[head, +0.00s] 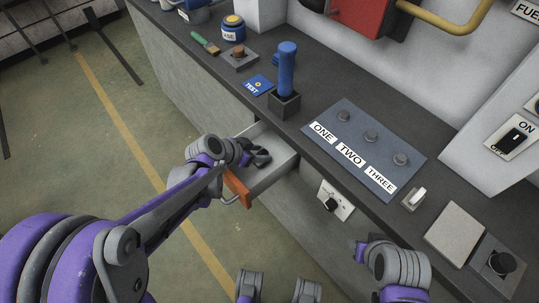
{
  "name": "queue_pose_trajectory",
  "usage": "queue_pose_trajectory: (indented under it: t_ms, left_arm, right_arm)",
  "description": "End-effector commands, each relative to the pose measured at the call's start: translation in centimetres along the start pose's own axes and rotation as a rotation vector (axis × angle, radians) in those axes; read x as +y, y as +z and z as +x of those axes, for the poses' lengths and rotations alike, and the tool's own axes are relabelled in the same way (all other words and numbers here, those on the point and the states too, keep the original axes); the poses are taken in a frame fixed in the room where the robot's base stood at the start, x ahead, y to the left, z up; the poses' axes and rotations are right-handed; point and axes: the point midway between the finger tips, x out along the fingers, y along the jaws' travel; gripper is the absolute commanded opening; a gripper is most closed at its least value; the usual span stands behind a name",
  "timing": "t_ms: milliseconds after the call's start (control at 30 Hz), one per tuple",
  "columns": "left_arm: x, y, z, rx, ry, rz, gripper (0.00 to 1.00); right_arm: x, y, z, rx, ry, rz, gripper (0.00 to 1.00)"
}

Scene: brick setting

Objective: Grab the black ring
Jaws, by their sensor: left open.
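My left gripper (259,157) is open over the pulled-out drawer (278,170), which has a light grey inside and an orange front (237,190). Dark shapes show at the gripper's fingers inside the drawer. I cannot tell whether any of them is the black ring, and no ring shows clearly elsewhere. The gripper and wrist cover part of the drawer. My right gripper (361,251) is at the lower right, below the counter's front edge; its fingers are too unclear to read.
The dark counter (300,120) above the drawer holds a blue-handled lever (287,70), a button panel (365,145) marked ONE, TWO, THREE, a green brush (205,43) and a blue pot (233,33). A knob plate (335,200) is on the counter's front.

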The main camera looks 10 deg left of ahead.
Motion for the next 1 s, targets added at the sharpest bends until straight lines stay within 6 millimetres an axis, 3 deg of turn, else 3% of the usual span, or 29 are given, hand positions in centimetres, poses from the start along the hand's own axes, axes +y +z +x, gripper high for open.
queue_pose_trajectory:
  t_ms: [367,633,1000]
  left_arm:
    - [-0.14,0.57,0.22,0.000,0.000,-0.001,0.48]
    - [-0.13,0.55,0.23,0.000,0.000,0.000,0.00]
    - [-0.13,0.55,0.23,0.000,0.000,-0.001,0.00]
  right_arm:
    - [0.00,0.20,0.44,-0.002,0.000,0.000,0.47]
    - [0.00,0.20,0.44,-0.002,0.000,0.000,0.47]
    - [0.00,0.20,0.44,-0.002,0.000,0.000,0.47]
